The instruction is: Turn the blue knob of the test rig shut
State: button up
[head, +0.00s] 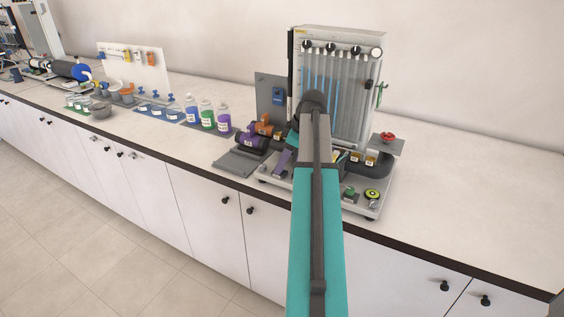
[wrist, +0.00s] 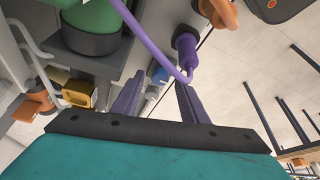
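The test rig (head: 338,88) is a grey board with several clear tubes, some with blue liquid, on a base on the counter. My arm covers the middle of its base in the head view, and I cannot make out the blue knob there. In the wrist view a small light-blue part (wrist: 156,85), perhaps the blue knob, shows in the gap between the fingers. My gripper (wrist: 159,84) has its two dark purple fingers apart. I cannot tell whether they touch the blue part or how far beyond them it lies.
A purple hose (wrist: 158,52) loops close to the fingertips, down to a purple fitting (wrist: 187,46). A green cylinder (wrist: 95,20) and a brass block (wrist: 78,93) are at left. A red handwheel (head: 388,137) is right of the rig. The counter (head: 470,200) is clear farther right.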

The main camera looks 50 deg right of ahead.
jog(key=shift+w+f, duration=0.1)
jog(key=shift+f, duration=0.15)
grip_shut()
